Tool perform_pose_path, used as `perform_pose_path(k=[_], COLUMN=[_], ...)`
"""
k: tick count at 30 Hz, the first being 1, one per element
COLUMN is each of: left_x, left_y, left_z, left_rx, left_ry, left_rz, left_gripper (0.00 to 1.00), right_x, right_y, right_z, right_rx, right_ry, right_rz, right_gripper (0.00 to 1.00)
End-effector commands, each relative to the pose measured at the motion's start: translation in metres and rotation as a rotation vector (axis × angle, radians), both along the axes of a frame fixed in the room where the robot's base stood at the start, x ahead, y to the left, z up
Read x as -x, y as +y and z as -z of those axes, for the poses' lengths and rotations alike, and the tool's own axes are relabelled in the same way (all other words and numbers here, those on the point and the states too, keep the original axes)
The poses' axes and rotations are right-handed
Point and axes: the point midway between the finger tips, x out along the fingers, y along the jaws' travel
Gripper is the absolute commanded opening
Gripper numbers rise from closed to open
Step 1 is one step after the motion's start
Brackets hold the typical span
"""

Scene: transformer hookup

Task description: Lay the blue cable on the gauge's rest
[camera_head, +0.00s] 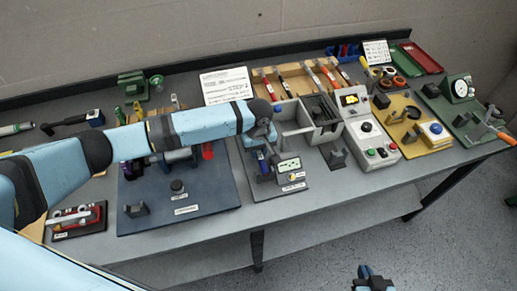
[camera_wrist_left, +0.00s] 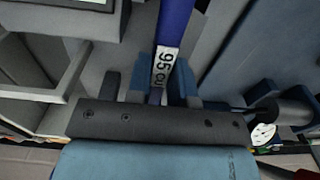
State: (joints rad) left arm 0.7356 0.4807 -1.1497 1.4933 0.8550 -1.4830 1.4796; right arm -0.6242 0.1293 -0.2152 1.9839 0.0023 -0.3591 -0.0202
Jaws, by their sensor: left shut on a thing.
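My left gripper (camera_head: 264,155) hangs over the grey gauge base in the head view, its wrist hiding part of that base. In the left wrist view, the gripper (camera_wrist_left: 162,92) is shut on the blue cable (camera_wrist_left: 174,22), which carries a white label reading "95 CU". The cable runs away from the fingers towards the top of that view. The likely gauge is a small unit with a pale display (camera_head: 289,165), just right of the gripper. I cannot make out its rest clearly or whether the cable touches it. My right gripper (camera_head: 372,280) is low in the head view, away from the bench.
A dark blue board (camera_head: 215,192) lies left of the gauge base. A grey open box (camera_head: 318,122) and a white control box (camera_head: 368,135) stand to the right. The bench's front strip (camera_head: 330,195) is clear.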

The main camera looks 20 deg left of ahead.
Motion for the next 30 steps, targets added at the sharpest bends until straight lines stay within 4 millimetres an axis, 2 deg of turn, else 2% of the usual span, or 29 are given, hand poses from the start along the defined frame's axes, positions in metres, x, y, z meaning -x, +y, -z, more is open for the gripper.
perform_pose_path(k=[16,17,20,21,30], left_x=[0.0001,0.0001,-0.0001,-0.0001,0.0000], left_y=[-0.0004,-0.0004,-0.0003,-0.0003,-0.0001], left_z=[0.0040,0.0043,0.0044,0.0044,0.0022], left_rx=[0.001,0.001,0.001,0.001,0.001], left_ry=[0.000,0.000,0.000,0.000,0.001], left_rz=[0.000,0.000,0.000,0.000,0.000], left_gripper=[0.00,0.23,0.46,0.50,0.50], right_x=[0.0001,0.0000,0.0001,0.0000,0.0001], right_y=[-0.0003,-0.0002,-0.0003,-0.0002,-0.0003], right_z=[-0.0045,-0.0045,-0.0039,-0.0039,-0.0052], right_rx=[0.000,0.000,0.000,0.000,0.000], right_ry=[0.000,0.000,0.000,0.000,0.001], right_rz=[0.000,0.000,0.000,0.000,0.000], right_gripper=[0.00,0.00,0.00,0.00,0.00])
